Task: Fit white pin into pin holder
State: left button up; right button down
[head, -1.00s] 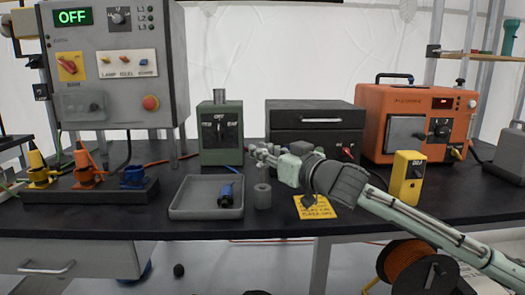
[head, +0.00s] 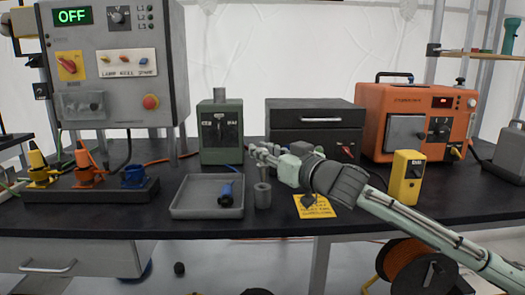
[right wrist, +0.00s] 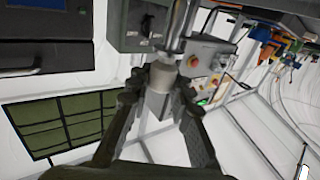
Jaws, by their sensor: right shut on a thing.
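My right gripper (head: 262,152) reaches in from the right over the black bench, and its fingers are shut on the white pin. In the right wrist view, the pin (right wrist: 163,76) shows as a pale cylinder between the fingertips of the gripper (right wrist: 160,98). In the head view, a short grey piece, which may be the pin's lower end, shows just below the fingers. Under it the pin holder (head: 262,196), a small grey cylinder, stands upright on the bench. I cannot tell whether pin and holder touch. My left gripper is not in view.
A green box (head: 221,145) and a dark drawer unit (head: 316,117) stand behind. A yellow note (head: 318,210) and a yellow box (head: 406,178) are to the right.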

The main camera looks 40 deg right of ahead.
aim_at(264, 173)
jog(key=shift+p, duration=0.4)
jog(key=shift+f+b, duration=1.45)
jog(key=shift+f, duration=1.25)
jog(key=shift+r, duration=0.1)
jog(key=shift+r+p, duration=1.25)
jog(key=shift+p, duration=0.2)
jog(key=shift+r+p, duration=0.65)
jog(key=shift+r, duration=0.35)
jog(key=shift+f+b, duration=1.05)
jog(key=shift+f, duration=1.25)
jog(key=c, duration=1.3)
grip_release()
